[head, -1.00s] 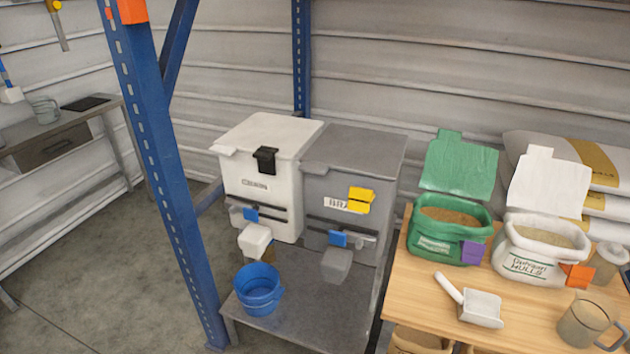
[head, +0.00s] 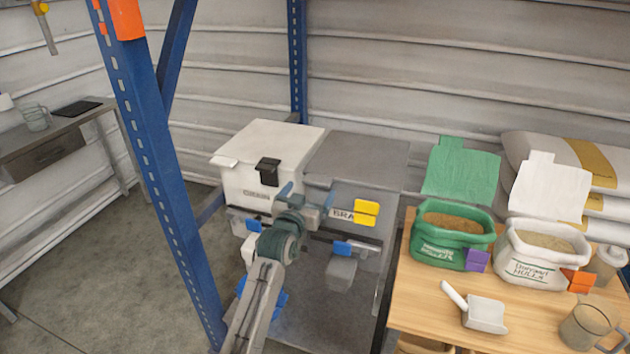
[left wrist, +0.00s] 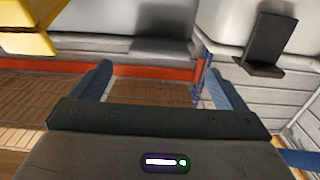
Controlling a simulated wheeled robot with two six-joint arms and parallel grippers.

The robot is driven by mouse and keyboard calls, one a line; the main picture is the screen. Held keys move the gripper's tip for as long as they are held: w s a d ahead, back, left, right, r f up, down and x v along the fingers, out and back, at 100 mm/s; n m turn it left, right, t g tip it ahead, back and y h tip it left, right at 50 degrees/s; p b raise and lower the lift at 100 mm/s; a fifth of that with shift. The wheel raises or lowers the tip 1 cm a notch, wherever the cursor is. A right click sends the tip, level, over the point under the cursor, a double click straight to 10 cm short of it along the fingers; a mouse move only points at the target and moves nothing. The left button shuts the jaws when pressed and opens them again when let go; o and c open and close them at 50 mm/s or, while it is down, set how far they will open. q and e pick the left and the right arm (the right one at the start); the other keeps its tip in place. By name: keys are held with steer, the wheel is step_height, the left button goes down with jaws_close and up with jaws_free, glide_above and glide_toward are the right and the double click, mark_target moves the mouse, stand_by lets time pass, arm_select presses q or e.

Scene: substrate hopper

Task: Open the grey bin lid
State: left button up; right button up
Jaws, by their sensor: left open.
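The grey bin (head: 345,198), with printed lettering and a yellow clip (head: 366,212) on its front, stands right of the white bin. Its flat grey lid (head: 358,155) is down. My left gripper (head: 308,198) is open and empty, at the upper left of the grey bin's front, near the lid's front edge. I cannot tell whether it touches. In the left wrist view, the open fingers (left wrist: 160,85) stand apart, with a grey edge beyond them, the yellow clip (left wrist: 25,32) at upper left and a black latch (left wrist: 266,45) at upper right. My right gripper is not in view.
The white bin (head: 245,185) with a black latch is close at left. A blue bucket (head: 272,300) sits below, partly hidden by my arm. A blue rack post (head: 165,180) stands at left. The wooden table (head: 420,300) at right holds open bags, a scoop and a jug.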

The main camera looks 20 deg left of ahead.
mark_target(315, 183)
arm_select(q)
steer(key=w, duration=0.5)
steer(key=shift+d+p, duration=0.1)
steer(key=shift+p, duration=0.3)
